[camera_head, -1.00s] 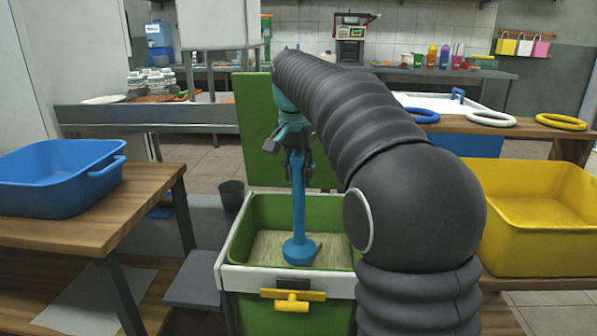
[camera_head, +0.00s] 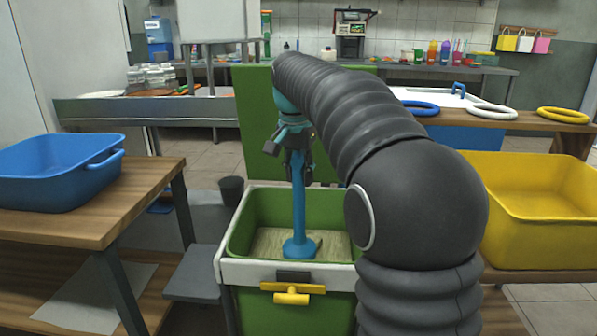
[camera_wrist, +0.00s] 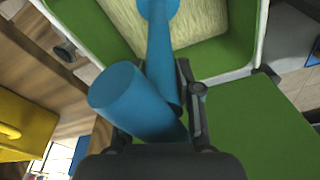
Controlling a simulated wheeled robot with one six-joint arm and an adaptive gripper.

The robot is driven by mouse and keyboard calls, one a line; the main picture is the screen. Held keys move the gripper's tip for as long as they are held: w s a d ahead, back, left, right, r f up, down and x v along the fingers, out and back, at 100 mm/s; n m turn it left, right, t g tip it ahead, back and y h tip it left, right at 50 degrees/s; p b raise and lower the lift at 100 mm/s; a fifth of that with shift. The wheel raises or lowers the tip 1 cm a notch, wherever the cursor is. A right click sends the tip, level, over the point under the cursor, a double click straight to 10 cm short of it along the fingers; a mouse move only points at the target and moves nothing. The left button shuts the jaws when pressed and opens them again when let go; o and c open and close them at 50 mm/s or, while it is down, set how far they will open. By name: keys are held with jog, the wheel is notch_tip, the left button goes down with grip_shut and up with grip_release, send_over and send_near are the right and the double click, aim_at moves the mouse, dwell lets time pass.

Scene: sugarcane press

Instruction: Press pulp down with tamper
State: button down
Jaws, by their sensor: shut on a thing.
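A blue tamper (camera_head: 298,210) stands upright in the green bin (camera_head: 240,232), its round foot down on or just over the pale pulp (camera_head: 268,243). Whether the foot touches the pulp I cannot tell for sure. My gripper (camera_head: 298,160) is shut on the tamper's shaft, above the bin. In the wrist view the tamper (camera_wrist: 135,95) runs between the fingers of my gripper (camera_wrist: 160,120), and its foot reaches over the pulp (camera_wrist: 205,20). The part of the bin behind my arm is hidden in the head view.
The bin's green lid (camera_head: 252,120) stands open behind it. A blue tub (camera_head: 50,180) is on the wooden table at left. A yellow tub (camera_head: 545,215) stands at right. A small dark bucket (camera_head: 231,190) is on the floor behind the bin.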

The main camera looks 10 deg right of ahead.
jog(key=shift+f+b, duration=1.9)
jog(key=shift+f, duration=1.85)
dwell(0.6)
jog(key=shift+r, duration=0.1)
notch_tip(320, 180, up, 14)
jog(key=p, duration=1.3)
jog(key=shift+r, duration=0.1)
notch_tip(320, 180, up, 8)
send_over(300, 201)
jog(key=w, duration=0.2)
jog(key=shift+s+d+f, duration=0.1)
jog(key=shift+d+f, duration=0.05)
jog(key=shift+f, duration=0.05)
jog(key=shift+r, duration=0.1)
